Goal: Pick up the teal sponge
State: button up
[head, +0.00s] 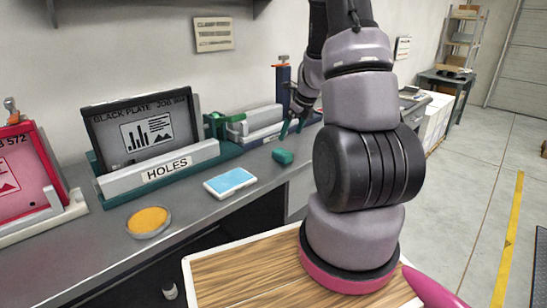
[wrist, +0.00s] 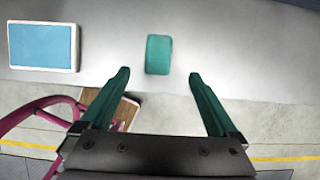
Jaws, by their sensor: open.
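The teal sponge (head: 283,156) lies on the grey counter near its front edge, right of the blue-topped white pad. In the wrist view the sponge (wrist: 159,54) is a small teal block at upper middle, beyond and between my two green fingers. My gripper (wrist: 160,75) is open and empty, with the sponge ahead of its fingertips and apart from them. In the head view my gripper (head: 291,129) shows partly behind my arm, just above the sponge and slightly right of it.
The blue-topped white pad (head: 230,182) lies left of the sponge; it also shows in the wrist view (wrist: 43,46). A round dish of yellow material (head: 149,221) sits farther left. A tape dispenser (head: 238,127) and the HOLES holder (head: 160,170) stand behind. Counter around the sponge is clear.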

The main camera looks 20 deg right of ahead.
aim_at(282, 151)
jog(key=x, duration=1.1)
jog(key=shift+s+a, duration=0.1)
jog(key=shift+c, duration=0.3)
jog(key=c, duration=1.3)
jog(key=shift+c, duration=0.3)
notch_tip(282, 151, up, 10)
jog(key=shift+r, duration=0.1)
